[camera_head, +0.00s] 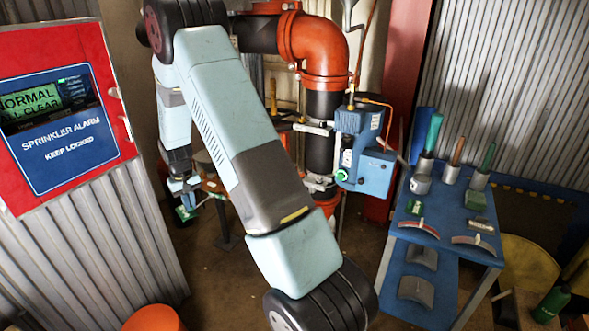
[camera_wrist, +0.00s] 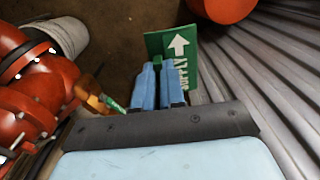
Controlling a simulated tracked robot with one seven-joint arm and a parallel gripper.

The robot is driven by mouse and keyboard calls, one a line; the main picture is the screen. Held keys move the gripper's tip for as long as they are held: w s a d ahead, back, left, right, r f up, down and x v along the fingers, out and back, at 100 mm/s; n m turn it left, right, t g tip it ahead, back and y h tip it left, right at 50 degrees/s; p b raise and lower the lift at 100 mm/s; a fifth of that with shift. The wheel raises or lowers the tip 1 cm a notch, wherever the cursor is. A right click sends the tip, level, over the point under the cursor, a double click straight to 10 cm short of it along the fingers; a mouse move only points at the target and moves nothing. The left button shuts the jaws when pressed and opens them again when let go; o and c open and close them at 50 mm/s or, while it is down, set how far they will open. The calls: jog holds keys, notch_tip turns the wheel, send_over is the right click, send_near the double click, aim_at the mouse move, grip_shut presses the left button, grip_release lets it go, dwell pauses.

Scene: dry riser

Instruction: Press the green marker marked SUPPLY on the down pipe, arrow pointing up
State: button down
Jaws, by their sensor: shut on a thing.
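The green SUPPLY marker (camera_wrist: 157,43) is a flat plate with a white arrow and white lettering. In the wrist view its arrow points up the picture, away from my gripper (camera_wrist: 158,75). The two blue fingers are shut on it near its lower edge. In the head view my gripper (camera_head: 184,190) hangs at the left behind my arm, and the marker (camera_head: 186,213) shows small and green beneath it. The black down pipe (camera_head: 321,150) drops from the orange elbow in the middle, to the right of my arm and apart from the marker. My arm hides part of the area between.
A blue box (camera_head: 365,150) with small pipes sits against the down pipe. A blue table (camera_head: 455,205) with tools and curved plates stands at right. The red alarm panel (camera_head: 65,110) is at left. The wrist view shows red flanged fittings (camera_wrist: 25,90) at left and corrugated metal (camera_wrist: 260,80) at right.

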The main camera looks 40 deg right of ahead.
jog(key=s+d+f+n+g+h, duration=0.1)
jog(key=s+d+f+n+g, duration=0.1)
jog(key=s+d+f, duration=0.3)
jog(key=s+d+f+n+g, duration=0.1)
jog(key=d+f+n+g, duration=0.15)
jog(key=f, duration=0.55)
jog(key=s+d+f+n+h, duration=0.1)
jog(key=s+d+n+h, duration=0.2)
jog(key=d, duration=0.3)
jog(key=s+d+f+n+h, duration=0.2)
jog(key=s+d+n+h, duration=0.1)
jog(key=d, duration=0.4)
jog(key=s+d+r+n+t+h, duration=0.45)
jog(key=d+r+n+h, duration=0.35)
jog(key=d, duration=0.2)
notch_tip(320, 180, up, 16)
jog(key=d+n+t+h, duration=0.1)
jog(key=d+n+t, duration=0.1)
jog(key=n+t, duration=0.2)
jog(key=w+t, duration=0.1)
jog(key=t, duration=0.2)
jog(key=shift+d+h, duration=0.25)
jog(key=shift+h, duration=0.05)
jog(key=shift+s, duration=0.1)
jog(key=shift+x, duration=5.45)
